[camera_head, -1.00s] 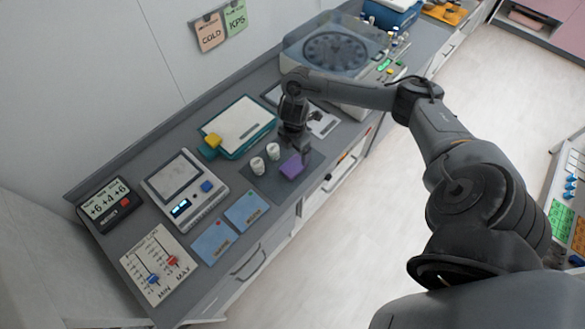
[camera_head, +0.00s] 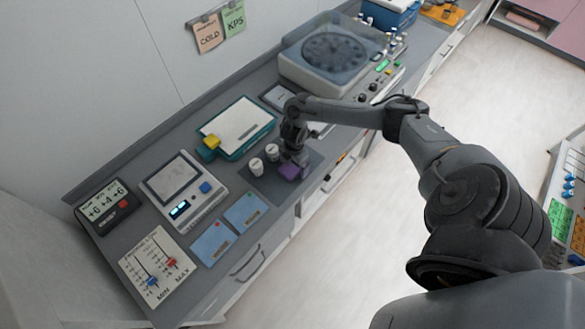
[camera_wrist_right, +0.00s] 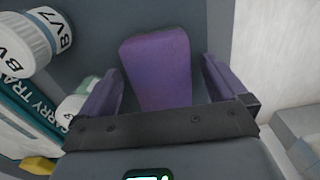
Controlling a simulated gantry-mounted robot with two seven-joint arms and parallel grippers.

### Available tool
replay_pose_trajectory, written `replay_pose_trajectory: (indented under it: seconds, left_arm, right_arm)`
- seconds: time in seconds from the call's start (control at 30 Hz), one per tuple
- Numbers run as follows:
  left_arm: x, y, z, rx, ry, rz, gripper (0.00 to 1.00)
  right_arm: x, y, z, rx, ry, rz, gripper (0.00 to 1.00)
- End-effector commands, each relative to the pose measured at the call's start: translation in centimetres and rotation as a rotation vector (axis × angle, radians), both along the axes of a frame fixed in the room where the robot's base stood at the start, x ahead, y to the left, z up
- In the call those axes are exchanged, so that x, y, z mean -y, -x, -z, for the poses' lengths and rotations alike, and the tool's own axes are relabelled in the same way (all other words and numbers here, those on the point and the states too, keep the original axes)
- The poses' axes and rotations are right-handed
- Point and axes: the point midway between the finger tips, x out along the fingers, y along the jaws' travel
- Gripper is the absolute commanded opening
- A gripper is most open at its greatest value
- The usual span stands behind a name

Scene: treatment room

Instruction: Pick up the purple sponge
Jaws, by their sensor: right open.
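The purple sponge (camera_head: 289,173) lies on a dark mat (camera_head: 262,187) on the counter, partly covered by my right gripper (camera_head: 295,163). In the right wrist view the sponge (camera_wrist_right: 158,72) stands out between the two fingers of my right gripper (camera_wrist_right: 160,80). The fingers are spread, one on each side of the sponge, with a gap visible on both sides. The sponge's near end is hidden behind the gripper's dark body. My left gripper is in neither view.
Two white bottles (camera_head: 264,160) stand just left of the sponge; one bottle (camera_wrist_right: 25,45) is close to the left finger. A teal tray (camera_head: 237,128) and yellow block (camera_head: 209,147) lie behind. The counter's front edge is close on the right.

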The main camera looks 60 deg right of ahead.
Motion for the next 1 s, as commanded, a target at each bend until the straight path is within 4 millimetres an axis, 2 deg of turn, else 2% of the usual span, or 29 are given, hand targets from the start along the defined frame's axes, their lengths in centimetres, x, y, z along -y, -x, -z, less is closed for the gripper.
replay_pose_trajectory:
  seconds: [0.13,0.5,0.53,1.0]
  left_arm:
    - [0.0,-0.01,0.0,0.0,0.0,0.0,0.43]
    - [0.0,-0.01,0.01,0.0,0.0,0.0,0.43]
    - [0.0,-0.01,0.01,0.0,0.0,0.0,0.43]
    - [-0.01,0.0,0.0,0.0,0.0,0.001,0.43]
  right_arm:
    - [-0.01,0.01,-0.01,0.0,0.0,0.0,0.99]
    - [-0.02,0.02,-0.03,-0.001,0.0,0.0,0.42]
    - [-0.02,0.02,-0.03,0.0,0.0,0.0,0.4]
    - [-0.01,-0.03,-0.74,0.001,-0.001,0.0,0.4]
